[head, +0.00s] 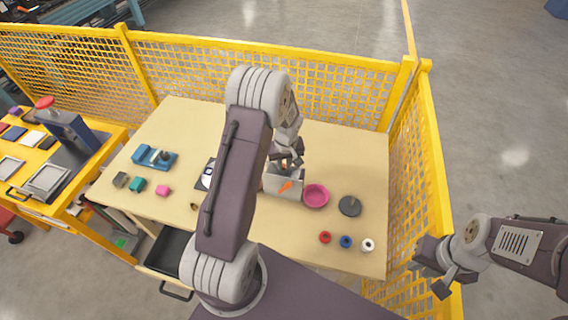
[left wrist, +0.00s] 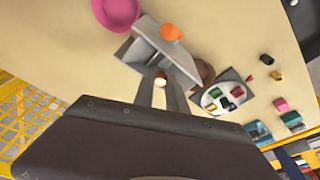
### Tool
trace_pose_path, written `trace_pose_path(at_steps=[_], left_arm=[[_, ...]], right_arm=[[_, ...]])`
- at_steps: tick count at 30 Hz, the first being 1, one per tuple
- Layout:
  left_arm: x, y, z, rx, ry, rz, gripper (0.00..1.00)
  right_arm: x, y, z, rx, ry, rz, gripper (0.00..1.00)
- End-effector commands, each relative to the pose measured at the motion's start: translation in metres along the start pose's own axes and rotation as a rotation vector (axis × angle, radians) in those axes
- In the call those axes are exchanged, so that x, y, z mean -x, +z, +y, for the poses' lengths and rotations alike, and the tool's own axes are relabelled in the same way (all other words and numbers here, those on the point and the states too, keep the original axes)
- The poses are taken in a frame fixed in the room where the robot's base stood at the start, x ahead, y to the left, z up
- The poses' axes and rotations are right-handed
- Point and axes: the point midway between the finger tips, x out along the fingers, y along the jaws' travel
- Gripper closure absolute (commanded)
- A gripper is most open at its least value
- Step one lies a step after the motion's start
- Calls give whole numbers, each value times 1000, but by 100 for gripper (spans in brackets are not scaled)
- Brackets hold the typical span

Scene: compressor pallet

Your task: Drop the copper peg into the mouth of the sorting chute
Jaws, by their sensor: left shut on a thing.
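The copper peg (left wrist: 160,80) shows end-on between the fingertips of my left gripper (left wrist: 160,92) in the left wrist view. My left gripper (head: 287,160) is shut on it. In the head view I cannot make the peg out. The sorting chute is a grey box with an orange mark on it (head: 270,184), just below my left gripper in the head view. In the left wrist view the chute (left wrist: 140,52) lies just beyond the fingertips, and the peg overlaps its near part. I cannot tell the height between them. My right gripper (head: 432,278) is open and empty, outside the table's right edge.
A pink bowl (head: 316,196) stands right of the chute, with a black disc (head: 350,206) beyond it. Red, blue and white rings (head: 346,241) lie near the front. A blue vise (head: 154,157) and small blocks (head: 137,184) are on the left.

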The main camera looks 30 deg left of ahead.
Motion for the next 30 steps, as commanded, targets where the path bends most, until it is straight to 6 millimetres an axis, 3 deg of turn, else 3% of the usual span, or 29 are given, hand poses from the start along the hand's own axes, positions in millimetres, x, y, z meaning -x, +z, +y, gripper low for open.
trace_pose_path(at_steps=[1, 2, 4, 14, 17, 24, 30], left_arm=[[0, 0, 0, 0, 0, 0, 100], [0, 0, 0, 0, 0, 0, 75], [0, 0, 0, 0, 0, 0, 58], [2, 0, 0, 0, 0, 1, 58], [16, -1, 1, 1, 2, 4, 58], [68, -1, 1, 0, 3, 5, 58], [89, 0, 0, 0, 0, 1, 58]], right_arm=[[0, 0, 0, 0, 0, 0, 78], [0, 0, 0, 0, 0, 0, 78], [0, 0, 0, 0, 0, 0, 78], [-1, 0, 0, 0, 0, 0, 78], [-5, 0, 0, 0, 0, 0, 78], [-15, 2, 0, 0, 0, 0, 78], [-16, 2, 0, 0, 0, 0, 78]])
